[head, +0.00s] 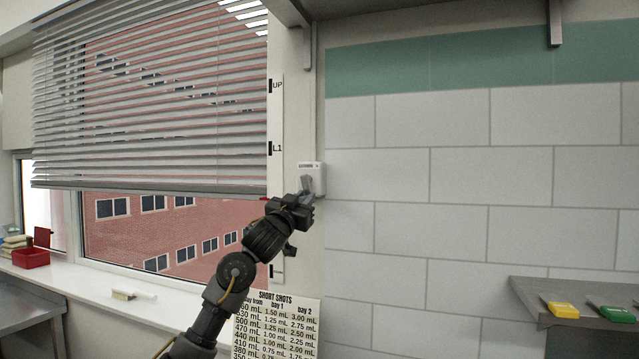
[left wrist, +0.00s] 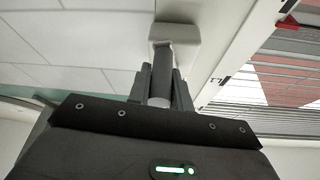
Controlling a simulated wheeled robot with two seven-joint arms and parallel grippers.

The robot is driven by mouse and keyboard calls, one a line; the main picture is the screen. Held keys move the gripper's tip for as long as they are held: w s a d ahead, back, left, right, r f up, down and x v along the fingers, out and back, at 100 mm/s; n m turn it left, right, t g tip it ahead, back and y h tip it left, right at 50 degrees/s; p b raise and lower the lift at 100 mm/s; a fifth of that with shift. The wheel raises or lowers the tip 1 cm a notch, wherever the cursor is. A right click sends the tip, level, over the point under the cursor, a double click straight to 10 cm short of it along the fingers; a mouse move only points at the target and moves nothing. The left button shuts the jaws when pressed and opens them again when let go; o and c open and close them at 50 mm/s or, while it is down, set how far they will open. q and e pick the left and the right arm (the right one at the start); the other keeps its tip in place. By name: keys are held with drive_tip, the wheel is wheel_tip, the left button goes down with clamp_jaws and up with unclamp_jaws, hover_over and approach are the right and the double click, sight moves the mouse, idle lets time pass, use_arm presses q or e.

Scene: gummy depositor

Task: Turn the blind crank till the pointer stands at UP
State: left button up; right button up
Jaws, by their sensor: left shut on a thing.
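The white crank box (head: 313,172) is on the wall strip right of the window; it also shows in the left wrist view (left wrist: 178,36). My left gripper (head: 305,191) is shut on the grey blind crank (left wrist: 162,72), just under the box, and partly hides it. The slatted blind (head: 150,105) covers the upper window. The red pointer (head: 264,199) is near its lower right corner, below the L1 mark (head: 273,149) and well below the UP mark (head: 275,86) on the white scale strip. In the left wrist view the pointer (left wrist: 288,25) is at upper right. My right gripper is not in view.
A SHORT SHOTS chart (head: 275,322) hangs below my left forearm. A shelf (head: 590,292) with yellow and green items juts from the tiled wall at right. The windowsill (head: 150,298) holds a small brush and a red bin (head: 30,258). The tiled wall beside the crank is clear.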

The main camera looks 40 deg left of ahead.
use_arm(q)
drive_tip(key=shift+d+r, duration=0.1)
drive_tip(key=shift+d, duration=0.2)
drive_tip(key=shift+w+d+r+p, duration=0.25)
drive_tip(key=shift+d+r+p, duration=0.25)
drive_tip(key=shift+d+r, duration=0.25)
drive_tip(key=shift+o, duration=0.2)
drive_tip(key=shift+w+d+f, duration=0.1)
drive_tip(key=shift+d+f, duration=0.1)
drive_tip(key=shift+d, duration=0.05)
drive_tip(key=shift+r, duration=0.1)
drive_tip(key=shift+w+d+r+p, duration=0.1)
drive_tip(key=shift+d+r+p, duration=0.25)
drive_tip(key=shift+r+p, duration=0.35)
drive_tip(key=shift+c, duration=0.2)
drive_tip(key=shift+w+d+r, duration=0.1)
drive_tip(key=shift+d, duration=0.15)
